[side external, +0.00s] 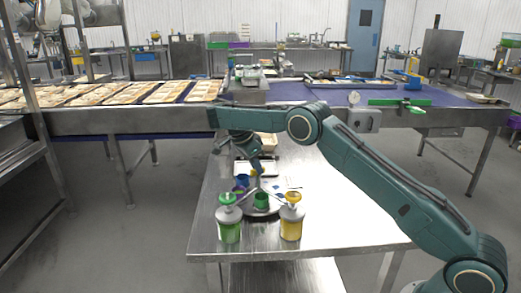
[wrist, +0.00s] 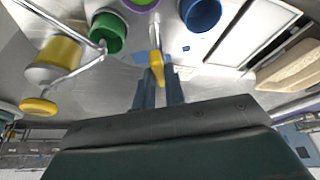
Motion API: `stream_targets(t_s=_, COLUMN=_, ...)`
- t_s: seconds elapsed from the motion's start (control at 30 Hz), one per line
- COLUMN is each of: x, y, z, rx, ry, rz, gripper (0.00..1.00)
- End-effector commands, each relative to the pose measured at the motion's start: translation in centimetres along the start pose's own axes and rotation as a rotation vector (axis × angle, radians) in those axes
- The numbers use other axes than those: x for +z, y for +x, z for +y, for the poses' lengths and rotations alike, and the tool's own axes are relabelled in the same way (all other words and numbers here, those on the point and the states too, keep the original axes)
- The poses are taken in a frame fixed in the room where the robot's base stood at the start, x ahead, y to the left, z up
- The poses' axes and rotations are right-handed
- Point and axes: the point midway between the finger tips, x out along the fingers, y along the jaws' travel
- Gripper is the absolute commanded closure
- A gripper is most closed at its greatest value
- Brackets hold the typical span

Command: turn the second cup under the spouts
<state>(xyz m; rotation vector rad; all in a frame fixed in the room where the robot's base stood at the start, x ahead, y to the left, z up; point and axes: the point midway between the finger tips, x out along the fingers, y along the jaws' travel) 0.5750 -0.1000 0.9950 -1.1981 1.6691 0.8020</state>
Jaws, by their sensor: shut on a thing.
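A round grey turntable (side external: 250,212) on the steel table carries the cups. The green cup (side external: 261,201) stands at its front, just below the two spout tips; it also shows in the wrist view (wrist: 108,33). The blue cup (side external: 242,181) stands farther back on the left and shows in the wrist view (wrist: 200,14). A purple-rimmed cup (wrist: 140,3) is cut off at the wrist view's top edge. My gripper (side external: 257,170) is shut on a small yellow handle (wrist: 156,66) at the turntable; its fingers partly hide the handle.
A green pump dispenser (side external: 229,222) and a yellow pump dispenser (side external: 291,220) stand in front of the turntable, their thin spouts angled inward over it. Trays (side external: 265,168) lie behind. The table's right side (side external: 340,220) is clear. A conveyor with food trays (side external: 190,92) runs behind.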

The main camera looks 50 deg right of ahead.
Motion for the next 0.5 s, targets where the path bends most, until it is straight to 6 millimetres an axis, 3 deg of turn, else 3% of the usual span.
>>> stream_targets(t_s=0.3, x=-0.04, y=-0.17, z=-0.03, rx=-0.003, ry=0.002, rz=0.0, gripper=1.0)
stream_targets(t_s=0.33, x=-0.04, y=-0.17, z=-0.03, rx=-0.003, ry=0.002, rz=0.0, gripper=0.86)
stream_targets(t_s=0.43, x=-0.03, y=-0.14, z=-0.03, rx=-0.003, ry=0.002, rz=0.0, gripper=0.67)
stream_targets(t_s=0.5, x=-0.03, y=-0.11, z=-0.02, rx=-0.002, ry=0.002, rz=0.0, gripper=0.66)
